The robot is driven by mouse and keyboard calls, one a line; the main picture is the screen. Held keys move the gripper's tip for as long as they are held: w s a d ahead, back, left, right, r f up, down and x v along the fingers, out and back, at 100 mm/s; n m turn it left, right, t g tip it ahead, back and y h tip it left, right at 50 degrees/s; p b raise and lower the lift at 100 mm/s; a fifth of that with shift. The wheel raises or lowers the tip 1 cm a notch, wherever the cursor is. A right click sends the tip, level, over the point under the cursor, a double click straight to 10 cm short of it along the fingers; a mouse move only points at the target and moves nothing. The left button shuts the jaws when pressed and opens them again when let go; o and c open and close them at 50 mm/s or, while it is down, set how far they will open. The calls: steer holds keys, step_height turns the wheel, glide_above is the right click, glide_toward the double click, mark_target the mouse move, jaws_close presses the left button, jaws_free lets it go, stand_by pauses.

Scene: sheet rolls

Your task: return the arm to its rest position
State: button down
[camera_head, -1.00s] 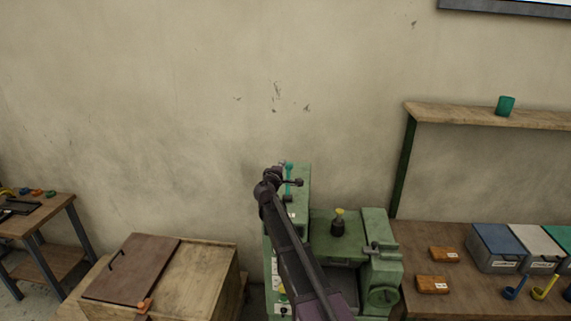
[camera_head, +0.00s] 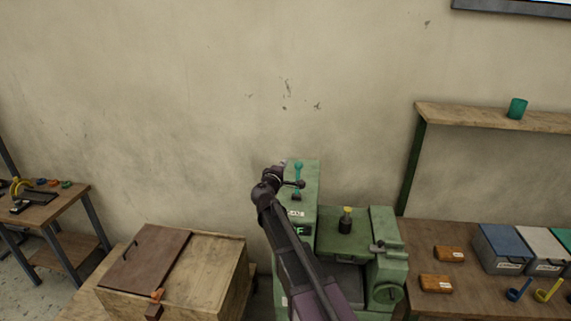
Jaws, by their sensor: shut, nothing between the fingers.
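My arm rises from the bottom of the head view, in front of a green machine (camera_head: 349,243). It is raised and bent at its upper end. My gripper (camera_head: 297,183) is small and dark at that end, in front of the machine's tall left part. It is shut, with nothing seen in it. A teal lever (camera_head: 298,167) on the machine shows just behind it; I cannot tell the gap between them. My arm hides part of the machine's front.
A wooden crate (camera_head: 214,275) with a brown lid (camera_head: 145,257) stands left of the machine. A small table (camera_head: 60,205) is at far left. A workbench (camera_head: 470,295) with bins and orange blocks is at right, below a shelf (camera_head: 470,115) with a green cup (camera_head: 517,108).

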steer(key=s+d+f+m+g+b, duration=0.35)
steer(key=s+d+f, duration=0.2)
steer(key=f, duration=0.25)
steer(key=s+d+f+m+g+b, duration=0.35)
steer(key=s+f+b, duration=0.2)
steer(key=f, duration=0.35)
steer(key=s+d+f+m+g+b, duration=0.35)
steer(key=s+d+f, duration=0.2)
steer(key=f, duration=0.25)
steer(key=s+a+f+m+g+y+b, duration=0.1)
steer(key=s+a+f+g+y+b, duration=0.1)
steer(key=s+f, duration=0.6)
steer(key=s+a+f+m+g+y+b, duration=0.1)
steer(key=s+a+f+g+y+b, duration=0.2)
steer(key=s+f+b, duration=0.5)
steer(key=shift+s+a+f+g+y, duration=0.15)
steer(key=shift+s+f+g+y, duration=0.35)
steer(key=shift+s+y, duration=1.05)
steer(key=shift+r+m, duration=0.1)
steer(key=shift+m, duration=0.15)
